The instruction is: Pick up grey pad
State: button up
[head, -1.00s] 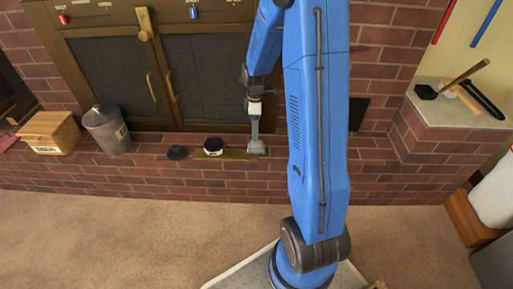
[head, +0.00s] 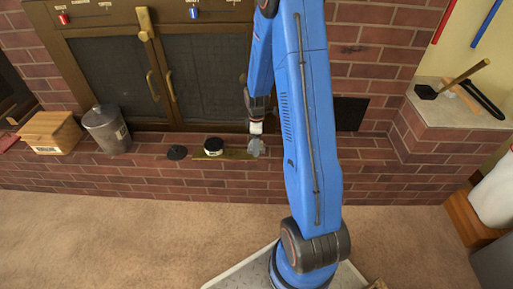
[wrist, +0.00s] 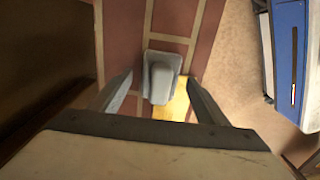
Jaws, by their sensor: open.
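The grey pad (wrist: 161,72) has a raised block on a wider base. In the wrist view it lies on the brick ledge, ahead of and between the spread fingers of my gripper (wrist: 160,97), with a gap on each side. In the head view the pad (head: 257,148) shows as a small grey patch at the right end of the gold strip, just below my gripper (head: 256,135). My gripper is open and empty. I cannot tell whether the pad rests on the strip or beside it.
The brick ledge also holds a dark disc (head: 177,153), a black tin with a white label (head: 214,147), the gold strip (head: 239,155), a grey bucket (head: 106,130) and a wooden box (head: 49,133). Dark stove doors (head: 205,80) stand close behind the ledge.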

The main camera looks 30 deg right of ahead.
jog(key=c, duration=1.3)
jog(key=shift+r, duration=0.1)
